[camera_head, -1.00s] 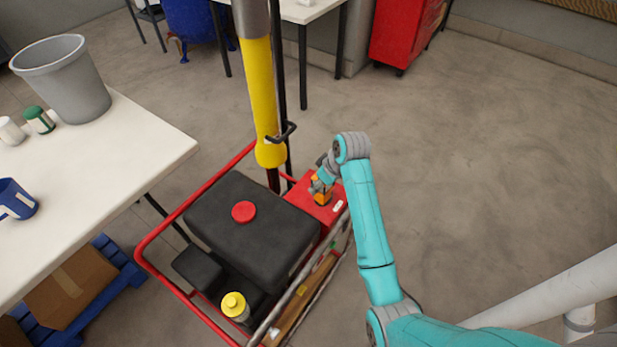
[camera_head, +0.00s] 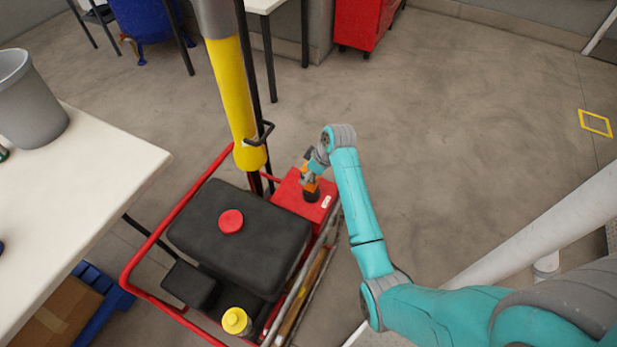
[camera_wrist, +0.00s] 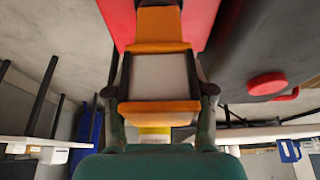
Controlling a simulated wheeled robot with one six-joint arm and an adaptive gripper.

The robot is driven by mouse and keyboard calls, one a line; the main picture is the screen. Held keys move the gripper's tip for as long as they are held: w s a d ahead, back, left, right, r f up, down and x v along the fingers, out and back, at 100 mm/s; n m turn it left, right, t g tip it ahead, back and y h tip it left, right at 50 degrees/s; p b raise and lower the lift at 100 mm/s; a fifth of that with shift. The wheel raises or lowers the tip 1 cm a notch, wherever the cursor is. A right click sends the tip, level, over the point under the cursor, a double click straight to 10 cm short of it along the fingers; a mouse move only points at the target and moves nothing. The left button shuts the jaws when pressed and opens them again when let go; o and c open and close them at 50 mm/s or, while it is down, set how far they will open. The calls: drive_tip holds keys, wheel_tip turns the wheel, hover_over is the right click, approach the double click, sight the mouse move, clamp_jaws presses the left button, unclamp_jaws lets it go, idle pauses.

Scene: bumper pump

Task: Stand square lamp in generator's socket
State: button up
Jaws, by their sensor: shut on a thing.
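The square lamp (camera_head: 309,182), orange with a dark base, is at the red box (camera_head: 292,197) of the generator. In the wrist view the lamp (camera_wrist: 158,76) shows a pale panel in an orange frame, with its narrower orange and dark end towards the red surface (camera_wrist: 118,22). My gripper (camera_head: 312,171) is shut on the lamp, one finger on each side, also seen in the wrist view (camera_wrist: 158,92). The lamp looks roughly upright in the head view. The socket is hidden, and I cannot tell whether the base is in it or above it.
The generator's black tank (camera_head: 245,245) with a red cap (camera_head: 231,221) stands left of the lamp. A yellow post (camera_head: 232,100) rises behind it. A red tube frame (camera_head: 150,255) surrounds the unit. A white table (camera_head: 90,180) is at left. The floor at right is open.

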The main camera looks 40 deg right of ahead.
drive_tip(key=shift+f, duration=1.1)
drive_tip(key=shift+f, duration=0.1)
drive_tip(key=o, duration=1.4)
drive_tip(key=v, duration=1.2)
